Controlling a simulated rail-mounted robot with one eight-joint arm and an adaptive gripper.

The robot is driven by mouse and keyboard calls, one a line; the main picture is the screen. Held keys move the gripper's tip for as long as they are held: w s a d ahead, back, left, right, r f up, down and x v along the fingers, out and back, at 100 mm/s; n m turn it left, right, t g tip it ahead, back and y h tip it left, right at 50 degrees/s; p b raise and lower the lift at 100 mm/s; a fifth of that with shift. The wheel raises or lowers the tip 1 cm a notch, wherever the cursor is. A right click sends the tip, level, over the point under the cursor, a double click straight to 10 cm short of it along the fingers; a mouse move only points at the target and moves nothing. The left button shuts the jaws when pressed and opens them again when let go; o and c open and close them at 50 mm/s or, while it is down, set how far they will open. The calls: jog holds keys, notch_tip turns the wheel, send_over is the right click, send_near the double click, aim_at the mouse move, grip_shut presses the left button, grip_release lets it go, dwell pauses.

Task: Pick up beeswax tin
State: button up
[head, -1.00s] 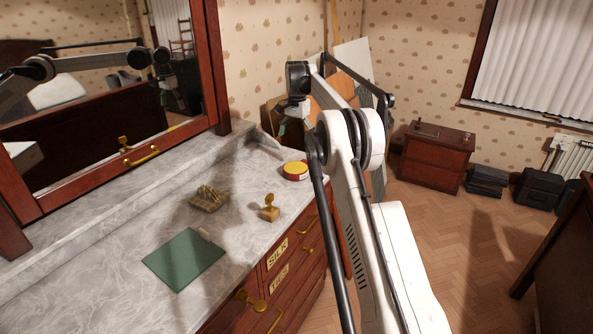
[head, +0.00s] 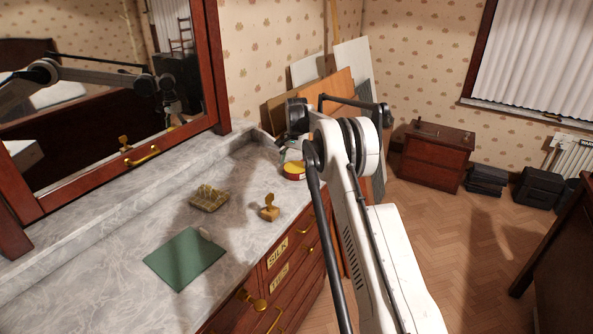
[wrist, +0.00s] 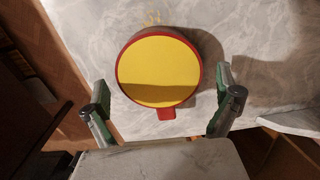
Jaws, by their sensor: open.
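The beeswax tin is round, with a yellow top and a red rim and side. In the head view the tin (head: 293,170) sits near the far right end of the grey marble dresser top (head: 130,235), partly hidden by my gripper. In the wrist view the tin (wrist: 158,70) lies just beyond and between my fingertips, with a small red tab on its near side. My gripper (wrist: 164,107) is open, with one finger to each side of the tin's near part. I see no finger clearly touching it. In the head view the fingers are hard to make out.
A brass-knobbed wooden stamp (head: 269,208), a small brownish-gold bristly item (head: 209,198) and a green sheet (head: 185,258) lie on the marble. A mirror (head: 95,90) stands behind. Boards (head: 335,85) lean beyond the dresser's far end.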

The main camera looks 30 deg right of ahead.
jog(key=shift+f, duration=0.45)
jog(key=c, duration=1.5)
jog(key=shift+r, duration=0.1)
